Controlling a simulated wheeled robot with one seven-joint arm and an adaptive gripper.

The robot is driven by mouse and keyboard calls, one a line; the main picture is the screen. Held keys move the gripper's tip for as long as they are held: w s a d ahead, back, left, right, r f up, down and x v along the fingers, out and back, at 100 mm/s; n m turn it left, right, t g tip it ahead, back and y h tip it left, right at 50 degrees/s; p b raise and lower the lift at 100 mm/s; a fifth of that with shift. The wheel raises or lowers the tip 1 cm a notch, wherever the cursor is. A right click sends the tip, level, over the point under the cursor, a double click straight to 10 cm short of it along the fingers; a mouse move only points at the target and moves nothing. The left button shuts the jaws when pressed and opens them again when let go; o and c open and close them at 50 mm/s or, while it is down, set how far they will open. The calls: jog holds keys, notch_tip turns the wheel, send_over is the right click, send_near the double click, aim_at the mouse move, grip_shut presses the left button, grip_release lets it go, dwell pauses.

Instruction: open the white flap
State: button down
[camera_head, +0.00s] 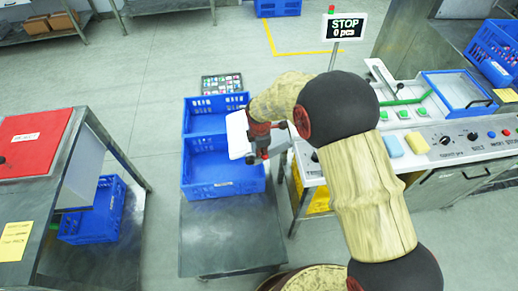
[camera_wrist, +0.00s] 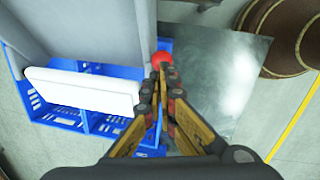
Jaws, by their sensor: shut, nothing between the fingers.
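The white flap (camera_head: 238,135) shows in the head view as a pale panel over the blue crates, partly behind my gripper. In the wrist view the white flap (camera_wrist: 85,90) is a pale slab at the lower end of a grey chute (camera_wrist: 80,28). My gripper (camera_head: 262,154) is just right of the flap. In the wrist view my gripper (camera_wrist: 163,82) has its fingertips together, with nothing between them. A red ball-shaped knob (camera_wrist: 162,59) appears right at the fingertips; I cannot tell whether they touch it.
A blue crate (camera_head: 223,188) stands on a grey metal table (camera_head: 228,240), with another blue crate (camera_head: 190,121) behind it. A control panel (camera_head: 455,140) with buttons is at right. A bench with a red panel (camera_head: 30,145) is at left. Floor between is clear.

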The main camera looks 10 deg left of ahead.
notch_tip(320, 180, up, 13)
jog(key=s+p, duration=0.2)
jog(key=p, duration=0.2)
jog(key=shift+d, duration=0.45)
